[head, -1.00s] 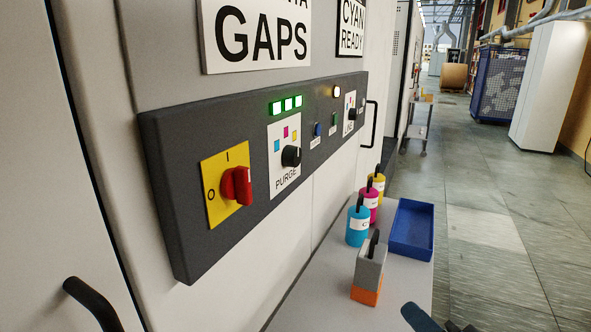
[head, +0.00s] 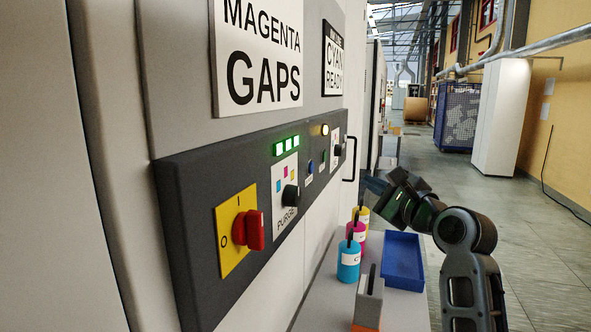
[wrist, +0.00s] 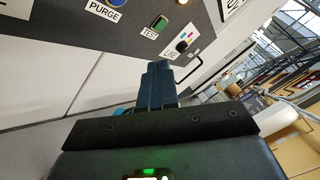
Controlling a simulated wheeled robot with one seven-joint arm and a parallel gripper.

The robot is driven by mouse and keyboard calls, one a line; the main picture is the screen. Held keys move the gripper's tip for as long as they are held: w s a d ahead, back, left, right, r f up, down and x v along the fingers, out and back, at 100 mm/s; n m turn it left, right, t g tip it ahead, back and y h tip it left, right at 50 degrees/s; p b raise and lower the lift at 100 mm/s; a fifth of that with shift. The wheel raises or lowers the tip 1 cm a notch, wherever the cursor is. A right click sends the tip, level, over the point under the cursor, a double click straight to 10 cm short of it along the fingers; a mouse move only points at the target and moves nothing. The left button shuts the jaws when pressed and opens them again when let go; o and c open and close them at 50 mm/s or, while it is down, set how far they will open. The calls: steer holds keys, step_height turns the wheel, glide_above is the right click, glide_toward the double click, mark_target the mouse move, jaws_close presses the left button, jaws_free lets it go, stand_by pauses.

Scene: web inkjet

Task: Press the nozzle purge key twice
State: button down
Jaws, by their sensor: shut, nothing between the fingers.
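The dark control panel (head: 190,200) on the machine's front carries a small blue key (head: 310,167) with a label under it. In the wrist view this blue key (wrist: 113,2) is cut by the top edge, above a label reading PURGE. A green TEST key (wrist: 159,23) sits right of it, and also shows in the head view (head: 323,157). My gripper (head: 364,180) is raised over the bench, pointing left towards the machine. Its fingers (wrist: 158,66) are shut and empty, apart from the panel and below the keys in the wrist view.
A red switch (head: 249,230) and a black PURGE knob (head: 290,195) stick out of the panel. The aisle floor (head: 540,230) is open at right.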

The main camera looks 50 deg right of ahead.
mark_target(312, 168)
steer(key=shift+w+d+r+m, duration=0.15)
steer(key=shift+r, duration=0.25)
steer(key=shift+w+d+r+m, duration=0.1)
steer(key=shift+r+m, duration=0.05)
steer(key=shift+r, duration=0.25)
steer(key=shift+w, duration=0.1)
steer(key=w+a, duration=0.3)
steer(key=w, duration=0.5)
steer(key=shift+w, duration=0.15)
stand_by(1.7)
steer(key=shift+w+a, duration=0.1)
steer(key=shift+w, duration=0.2)
